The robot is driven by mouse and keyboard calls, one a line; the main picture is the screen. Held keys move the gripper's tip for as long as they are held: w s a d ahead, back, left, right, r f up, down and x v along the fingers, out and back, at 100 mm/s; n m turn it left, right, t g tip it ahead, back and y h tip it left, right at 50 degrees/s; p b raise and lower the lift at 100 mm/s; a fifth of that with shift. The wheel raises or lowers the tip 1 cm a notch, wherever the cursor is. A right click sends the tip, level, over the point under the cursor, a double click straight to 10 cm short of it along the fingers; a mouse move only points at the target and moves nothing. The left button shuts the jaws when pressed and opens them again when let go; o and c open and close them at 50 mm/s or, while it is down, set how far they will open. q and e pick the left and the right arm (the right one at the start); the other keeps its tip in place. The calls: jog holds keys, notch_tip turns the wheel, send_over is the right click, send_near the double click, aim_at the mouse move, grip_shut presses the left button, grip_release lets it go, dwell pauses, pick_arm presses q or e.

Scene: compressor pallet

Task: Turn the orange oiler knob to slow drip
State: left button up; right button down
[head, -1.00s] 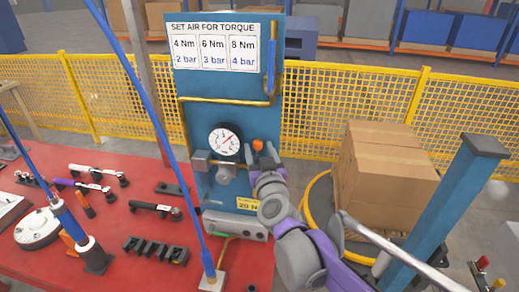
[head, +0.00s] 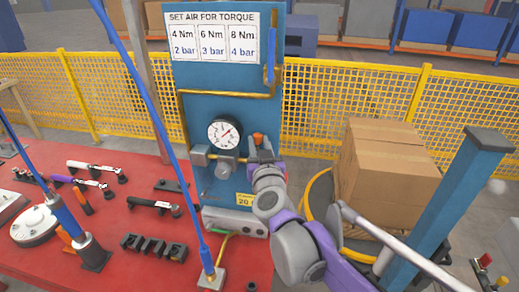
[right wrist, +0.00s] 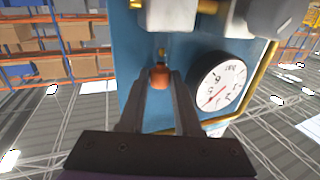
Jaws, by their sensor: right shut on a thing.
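The orange oiler knob (head: 258,138) sits on the blue panel (head: 226,80), just right of the round pressure gauge (head: 224,133). My right gripper (head: 261,150) is at the knob, its arm reaching in from the lower right. In the right wrist view the orange knob (right wrist: 160,76) is between the tips of the two dark fingers of my right gripper (right wrist: 160,82), which are shut on it. The gauge (right wrist: 219,82) is close beside the right finger. The knob's setting marks cannot be made out. My left gripper is not in view.
A red table (head: 110,258) with several tools stands at the left. A blue hanging hose (head: 165,140) crosses in front of the panel. Cardboard boxes (head: 385,175) and a blue post (head: 450,210) stand at the right. A yellow fence (head: 340,105) runs behind.

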jog(key=h+b, duration=0.1)
jog(key=m+b, duration=0.1)
jog(key=b, duration=0.1)
jog(key=h+b, duration=0.1)
jog(key=shift+s+a+f+m+h+b, duration=0.1)
jog(key=shift+a+f+m+h+b, duration=0.15)
jog(key=shift+f+m+h+b, duration=0.05)
jog(key=shift+a+r+m+h+b, duration=0.15)
jog(key=shift+m+h+b, duration=0.3)
jog(key=shift+h, duration=0.35)
jog(key=shift+a+m+h, duration=0.1)
jog(key=shift+m+h, duration=0.45)
jog(key=shift+h, duration=0.25)
pick_arm(q)
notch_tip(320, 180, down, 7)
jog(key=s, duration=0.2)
jog(key=shift+p, duration=0.3)
pick_arm(e)
jog(key=shift+a+m+g+h, duration=0.1)
jog(key=shift+m+g+h, duration=0.3)
jog(key=shift+m+h, duration=0.65)
jog(key=shift+h, duration=0.45)
jog(key=c, duration=0.6)
grip_release()
jog(key=shift+r, duration=0.1)
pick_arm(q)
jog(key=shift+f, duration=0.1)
pick_arm(e)
jog(key=shift+n, duration=0.25)
